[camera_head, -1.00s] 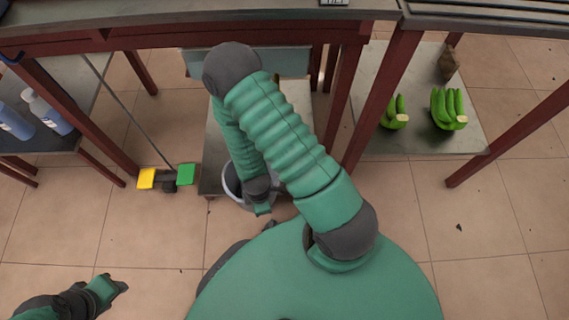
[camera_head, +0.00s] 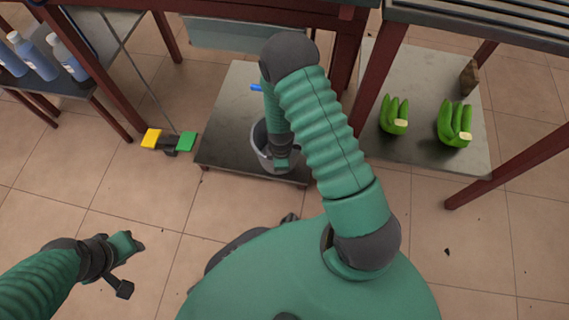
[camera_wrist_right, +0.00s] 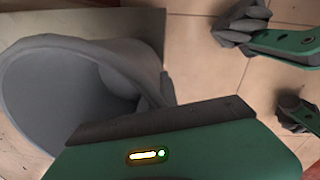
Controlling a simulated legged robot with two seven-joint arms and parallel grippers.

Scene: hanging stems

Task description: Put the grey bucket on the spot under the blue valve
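The grey bucket (camera_head: 262,150) is at the front right part of a grey platform, partly hidden behind my right arm. In the right wrist view the bucket's open mouth (camera_wrist_right: 70,95) fills the left side, and it looks empty. My right gripper (camera_head: 283,163) is at the bucket's near right rim and appears shut on it. Whether the bucket rests on the platform or hangs just above it, I cannot tell. A small blue part (camera_head: 256,87), likely the blue valve, shows behind the bucket, left of my arm. My left gripper (camera_head: 132,266) is open and empty over the floor.
The grey platform (camera_head: 225,115) has bare room left of the bucket. Green bananas (camera_head: 455,125) lie on the right shelf, and bottles (camera_head: 35,55) stand at the left.

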